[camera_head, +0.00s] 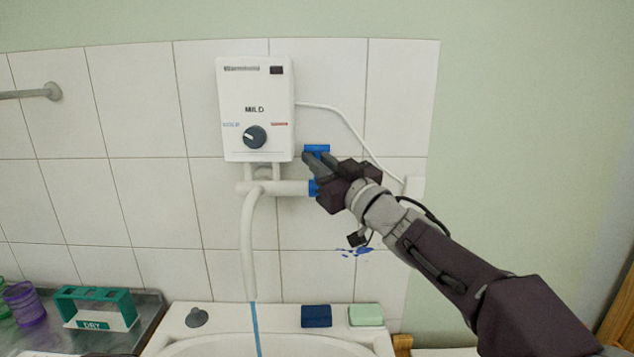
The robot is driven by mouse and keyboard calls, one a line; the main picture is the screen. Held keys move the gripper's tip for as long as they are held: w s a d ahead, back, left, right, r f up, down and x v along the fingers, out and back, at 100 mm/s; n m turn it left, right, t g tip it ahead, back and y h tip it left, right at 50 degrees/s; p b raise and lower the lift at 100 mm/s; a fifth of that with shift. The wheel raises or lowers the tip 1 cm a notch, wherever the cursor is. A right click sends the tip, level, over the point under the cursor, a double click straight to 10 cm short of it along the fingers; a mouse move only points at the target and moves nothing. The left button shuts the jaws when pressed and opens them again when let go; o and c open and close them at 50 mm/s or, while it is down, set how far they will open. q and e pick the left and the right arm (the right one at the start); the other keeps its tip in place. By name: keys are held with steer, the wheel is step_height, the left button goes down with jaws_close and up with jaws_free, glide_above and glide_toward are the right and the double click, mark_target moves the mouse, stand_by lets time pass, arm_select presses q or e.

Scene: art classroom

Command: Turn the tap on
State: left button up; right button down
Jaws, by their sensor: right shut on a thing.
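The tap (247,235) is a white pipe under the white water heater (255,85), with a long spout hanging down over the basin. Its blue handle (316,149) is at the right end of the pipe, and part of it is hidden behind my right gripper (312,168). The right gripper is shut on the blue handle, its arm reaching in from the lower right. A thin blue stream (257,330) runs from the spout's end down into the basin. My left gripper is not in view.
The white basin (180,328) is below, with a dark blue block (316,316), a pale green block (365,315) and a grey stopper (197,317) on its rim. A green rack (95,308) and a purple cup (25,304) stand at left. A white cable (355,133) runs right.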

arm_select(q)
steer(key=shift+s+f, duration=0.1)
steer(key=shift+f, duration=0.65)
arm_select(e)
steer(key=shift+s+f, duration=0.15)
steer(key=shift+f, duration=0.25)
steer(key=shift+s+r, duration=0.15)
steer(key=shift+r, duration=0.1)
steer(key=c, duration=1.5)
jaws_free()
arm_select(q)
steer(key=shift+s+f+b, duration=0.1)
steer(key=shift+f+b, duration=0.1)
steer(key=shift+b, duration=0.3)
arm_select(e)
steer(key=v, duration=0.9)
steer(key=shift+f, duration=0.1)
